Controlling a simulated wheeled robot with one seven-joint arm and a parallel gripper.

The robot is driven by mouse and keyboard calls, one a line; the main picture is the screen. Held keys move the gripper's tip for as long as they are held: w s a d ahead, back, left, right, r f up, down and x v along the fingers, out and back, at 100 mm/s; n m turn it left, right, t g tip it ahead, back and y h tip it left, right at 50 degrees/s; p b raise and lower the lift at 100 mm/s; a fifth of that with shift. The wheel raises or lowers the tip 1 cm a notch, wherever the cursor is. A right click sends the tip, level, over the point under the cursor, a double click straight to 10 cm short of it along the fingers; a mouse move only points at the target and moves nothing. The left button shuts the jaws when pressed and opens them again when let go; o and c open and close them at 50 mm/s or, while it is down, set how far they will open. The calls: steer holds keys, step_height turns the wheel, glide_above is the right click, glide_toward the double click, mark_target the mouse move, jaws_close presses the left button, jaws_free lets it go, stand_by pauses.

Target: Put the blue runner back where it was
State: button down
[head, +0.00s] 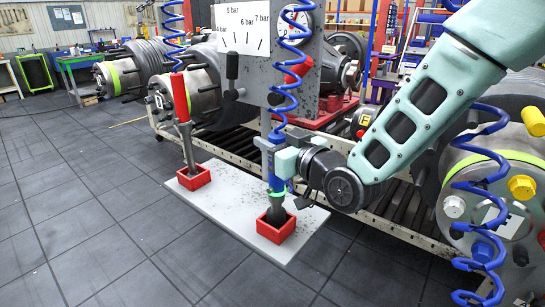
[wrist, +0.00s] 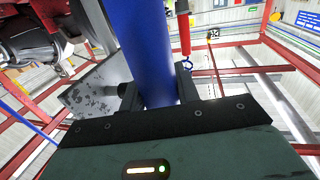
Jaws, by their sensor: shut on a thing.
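The blue runner (head: 277,182) hangs upright on a blue coiled hose. Its dark lower end reaches into the opening of the right red holder (head: 276,233); whether it rests on the bottom is hidden. My gripper (head: 285,160) comes from the right and is shut on the runner's blue body. In the wrist view the blue body (wrist: 143,50) stands between the two dark fingers of my gripper (wrist: 156,92). The red runner (head: 181,100) stands in the left red holder (head: 194,179), and its red body also shows in the wrist view (wrist: 184,35).
Both holders sit on a grey plate (head: 225,215). Behind it is a white-framed roller line (head: 380,215) with axle hubs. A grey panel with a pressure scale (head: 243,30) stands above. Another coiled hose (head: 478,190) hangs at right. The tiled floor (head: 90,220) at left is clear.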

mark_target(277, 181)
steer(key=shift+f, duration=1.75)
steer(key=c, duration=1)
jaws_free()
steer(key=shift+f, duration=0.1)
steer(key=shift+c, duration=0.2)
